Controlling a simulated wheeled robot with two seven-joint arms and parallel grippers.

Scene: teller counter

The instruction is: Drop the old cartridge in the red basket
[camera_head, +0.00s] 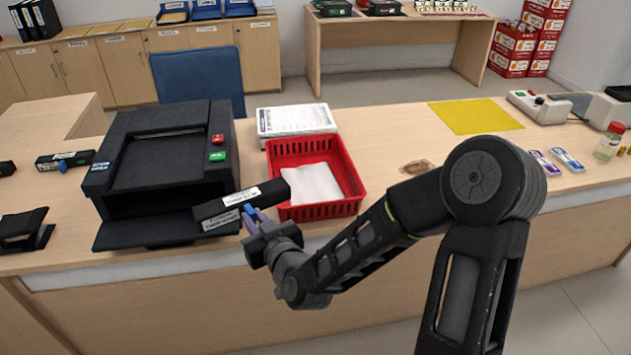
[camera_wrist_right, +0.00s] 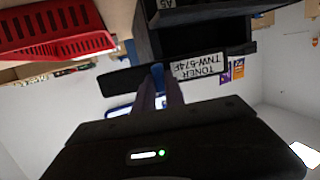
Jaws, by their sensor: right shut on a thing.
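My right gripper (camera_head: 256,222) is shut on a black toner cartridge (camera_head: 240,204) with white labels, held at its blue tab. The cartridge is in front of the printer's right side, close to the left edge of the red basket (camera_head: 345,208). In the right wrist view, the gripper (camera_wrist_right: 160,78) holds the cartridge (camera_wrist_right: 125,80), labelled TONER, and the basket (camera_wrist_right: 60,45) is at upper left. The basket holds a white sheet or cloth (camera_head: 313,184). Another black cartridge (camera_head: 75,158) with a blue tab lies left of the printer. My left gripper is out of view.
The black printer (camera_head: 160,160) stands left of the basket. A paper stack (camera_head: 296,119) is behind the basket. A black object (camera_head: 25,230) lies at the counter's left. A brown stain (camera_head: 417,166) and a yellow mat (camera_head: 475,116) are to the right.

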